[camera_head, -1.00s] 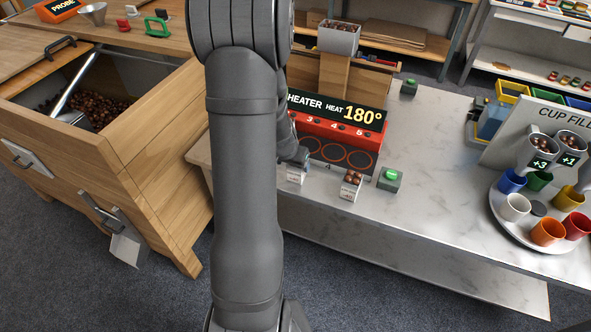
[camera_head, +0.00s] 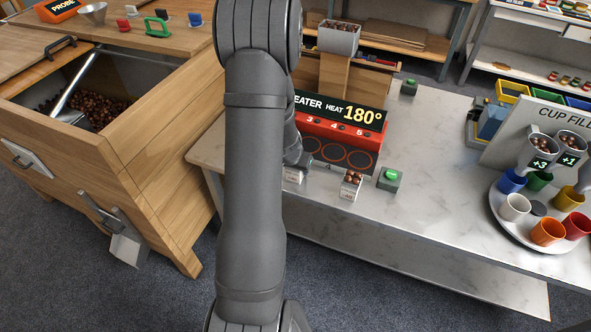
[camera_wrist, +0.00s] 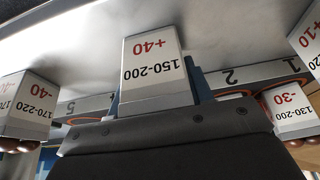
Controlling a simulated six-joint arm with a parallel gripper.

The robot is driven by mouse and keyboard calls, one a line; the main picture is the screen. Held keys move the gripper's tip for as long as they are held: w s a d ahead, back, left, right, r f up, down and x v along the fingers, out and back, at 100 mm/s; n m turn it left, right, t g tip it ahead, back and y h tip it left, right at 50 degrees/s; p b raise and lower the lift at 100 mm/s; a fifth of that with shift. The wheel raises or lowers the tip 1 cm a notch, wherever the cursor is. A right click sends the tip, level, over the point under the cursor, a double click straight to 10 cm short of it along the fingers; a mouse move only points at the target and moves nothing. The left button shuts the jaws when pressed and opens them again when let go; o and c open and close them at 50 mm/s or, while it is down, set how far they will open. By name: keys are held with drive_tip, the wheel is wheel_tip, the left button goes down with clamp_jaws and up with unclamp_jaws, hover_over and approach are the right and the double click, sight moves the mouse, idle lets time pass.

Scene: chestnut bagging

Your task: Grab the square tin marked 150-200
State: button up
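The square tin marked 150-200 (camera_wrist: 155,72) is white with a red +40 and stands in the middle of the wrist view, its label upside down. The dark body of my gripper (camera_wrist: 165,125) is right in front of it and hides its lower part in the picture. Blue parts show at both sides of the tin; I cannot tell whether they press on it. In the head view my gripper (camera_head: 307,163) is low at the heater's front edge, mostly behind my arm. The labels are too small to read there.
In the wrist view, tins marked 170-220 (camera_wrist: 36,92) and 130-200 (camera_wrist: 291,105) stand on either side. In the head view, a chestnut-filled tin (camera_head: 351,186) and a green button (camera_head: 389,179) are right of my gripper, before the red heater (camera_head: 330,130).

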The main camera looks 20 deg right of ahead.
drive_tip(key=c, duration=0.4)
drive_tip(key=shift+r, duration=0.1)
